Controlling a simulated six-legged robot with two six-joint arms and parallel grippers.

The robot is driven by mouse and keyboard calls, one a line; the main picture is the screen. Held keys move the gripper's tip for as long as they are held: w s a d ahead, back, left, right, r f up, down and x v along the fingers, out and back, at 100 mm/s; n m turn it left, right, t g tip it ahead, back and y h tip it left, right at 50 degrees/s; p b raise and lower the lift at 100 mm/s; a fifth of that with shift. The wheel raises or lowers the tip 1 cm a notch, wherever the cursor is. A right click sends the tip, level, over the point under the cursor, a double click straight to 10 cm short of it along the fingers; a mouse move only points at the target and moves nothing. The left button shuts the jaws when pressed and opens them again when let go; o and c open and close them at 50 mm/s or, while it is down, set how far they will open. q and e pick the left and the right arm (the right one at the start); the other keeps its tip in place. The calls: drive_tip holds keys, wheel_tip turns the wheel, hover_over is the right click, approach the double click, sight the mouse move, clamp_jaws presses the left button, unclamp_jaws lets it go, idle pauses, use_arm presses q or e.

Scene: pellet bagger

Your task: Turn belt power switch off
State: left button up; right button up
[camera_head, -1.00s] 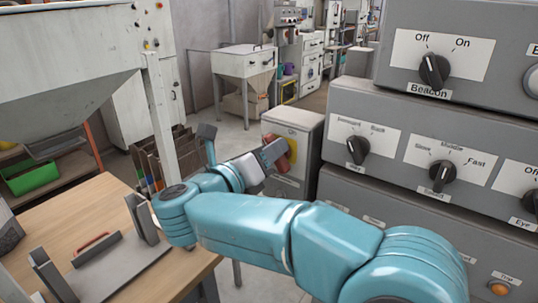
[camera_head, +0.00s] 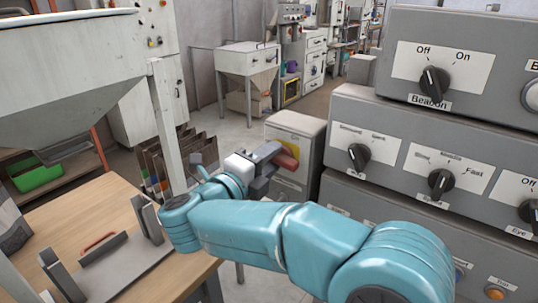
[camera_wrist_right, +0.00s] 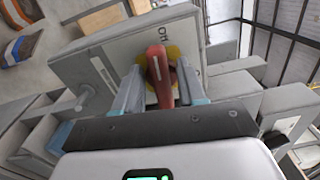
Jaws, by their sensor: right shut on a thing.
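The belt power switch is a red handle (camera_head: 288,158) on a yellow plate (camera_head: 291,183), on the front of a grey box (camera_head: 309,133) beside the control panels. My right gripper (camera_head: 272,155) is at the handle and partly hides it in the head view. In the right wrist view the red handle (camera_wrist_right: 157,70) stands between the two fingers of my right gripper (camera_wrist_right: 157,95), which is shut on it. The yellow plate (camera_wrist_right: 173,57) shows behind the handle. Lettering on the box is only partly readable. My left gripper is not in view.
Grey control panels with black knobs, one marked Beacon (camera_head: 434,82), stand close on the right. A wooden table (camera_head: 100,204) with a grey bracketed fixture (camera_head: 120,262) is at the left. A grey hopper (camera_head: 80,75) hangs above it. Open floor lies behind.

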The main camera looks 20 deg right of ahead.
drive_tip(key=shift+r+n, duration=0.1)
drive_tip(key=shift+n, duration=0.4)
drive_tip(key=o, duration=0.7)
drive_tip(key=shift+f, duration=0.2)
